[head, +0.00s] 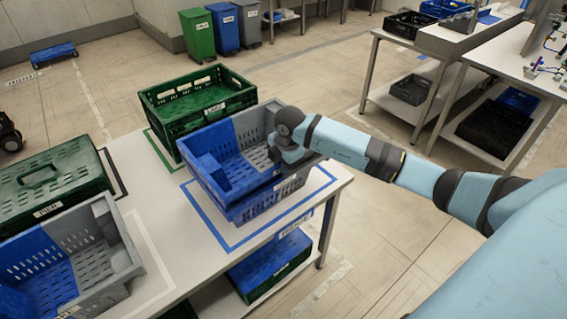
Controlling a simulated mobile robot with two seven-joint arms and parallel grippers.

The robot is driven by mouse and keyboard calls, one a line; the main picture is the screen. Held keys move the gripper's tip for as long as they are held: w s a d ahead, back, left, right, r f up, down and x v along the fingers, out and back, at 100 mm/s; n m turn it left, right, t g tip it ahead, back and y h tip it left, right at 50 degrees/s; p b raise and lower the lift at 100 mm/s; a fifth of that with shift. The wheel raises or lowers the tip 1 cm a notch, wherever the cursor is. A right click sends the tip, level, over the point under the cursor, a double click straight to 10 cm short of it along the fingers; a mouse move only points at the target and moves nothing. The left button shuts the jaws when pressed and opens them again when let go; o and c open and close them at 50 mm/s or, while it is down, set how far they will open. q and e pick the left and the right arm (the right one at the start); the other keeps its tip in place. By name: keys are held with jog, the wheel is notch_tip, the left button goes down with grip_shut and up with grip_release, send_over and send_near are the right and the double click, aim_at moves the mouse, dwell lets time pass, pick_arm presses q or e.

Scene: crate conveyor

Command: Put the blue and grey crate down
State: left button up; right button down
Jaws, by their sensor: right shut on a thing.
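The blue and grey crate (213,183) is at the right end of the white table, over the area outlined in blue. Its left part is blue and its right part grey, and it looks empty. My right gripper (288,162) is shut on its right-hand side; the wrist hides the fingertips and part of the rim. My left gripper is not in view.
A green crate (178,128) stands just behind the held crate. Another blue and grey crate (125,262) and a green lidded crate (93,180) are at the left of the table (165,228).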

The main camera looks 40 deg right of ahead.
jog(key=shift+f, duration=0.2)
jog(key=shift+f+b, duration=0.35)
jog(key=c, duration=1)
grip_release()
